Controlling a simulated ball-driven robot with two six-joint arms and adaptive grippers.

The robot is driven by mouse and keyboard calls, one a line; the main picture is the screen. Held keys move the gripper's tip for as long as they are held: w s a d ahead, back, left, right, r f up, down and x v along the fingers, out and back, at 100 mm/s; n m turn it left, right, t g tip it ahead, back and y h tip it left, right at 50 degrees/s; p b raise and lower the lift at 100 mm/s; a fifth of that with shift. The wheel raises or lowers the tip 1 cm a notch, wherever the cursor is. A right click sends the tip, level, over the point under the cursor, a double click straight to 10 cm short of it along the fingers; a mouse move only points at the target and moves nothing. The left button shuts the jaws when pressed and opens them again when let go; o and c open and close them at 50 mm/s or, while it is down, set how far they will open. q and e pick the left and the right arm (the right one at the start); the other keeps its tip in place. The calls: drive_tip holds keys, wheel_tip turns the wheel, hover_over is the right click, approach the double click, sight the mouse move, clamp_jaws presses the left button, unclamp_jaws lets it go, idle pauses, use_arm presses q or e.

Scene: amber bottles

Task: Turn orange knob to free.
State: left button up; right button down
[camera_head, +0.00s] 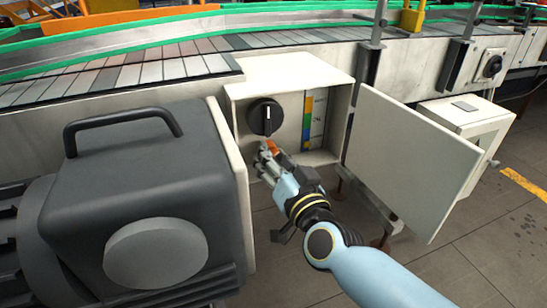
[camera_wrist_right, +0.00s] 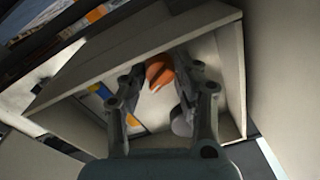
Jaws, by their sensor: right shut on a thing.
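The orange knob (camera_head: 272,147) is inside the open cream control box (camera_head: 290,66), low and mostly hidden behind my right gripper. In the right wrist view the orange knob (camera_wrist_right: 159,72) shows between the fingertips, with a pale mark on its front. My right gripper (camera_head: 266,158) reaches into the box from the front and is shut on the orange knob. The fingers sit on either side of it in the right wrist view (camera_wrist_right: 158,75). The knob's exact setting and any lettering are too small to read. My left gripper is not in view.
A black rotary knob (camera_head: 265,117) with a white upright line sits above the orange one. A coloured strip (camera_head: 308,118) is to its right. The box's open door (camera_head: 408,160) stands right of my arm. A conveyor (camera_head: 120,72) runs behind.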

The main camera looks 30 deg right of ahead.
drive_tip(key=shift+m, duration=1)
drive_tip(key=c, duration=1)
unclamp_jaws()
drive_tip(key=shift+o, duration=0.2)
drive_tip(key=s+a, duration=0.2)
drive_tip(key=s, duration=0.9)
drive_tip(key=shift+s+a+f, duration=0.15)
drive_tip(key=shift+s+f, duration=0.05)
drive_tip(key=shift+s, duration=0.2)
drive_tip(key=shift+w, duration=0.1)
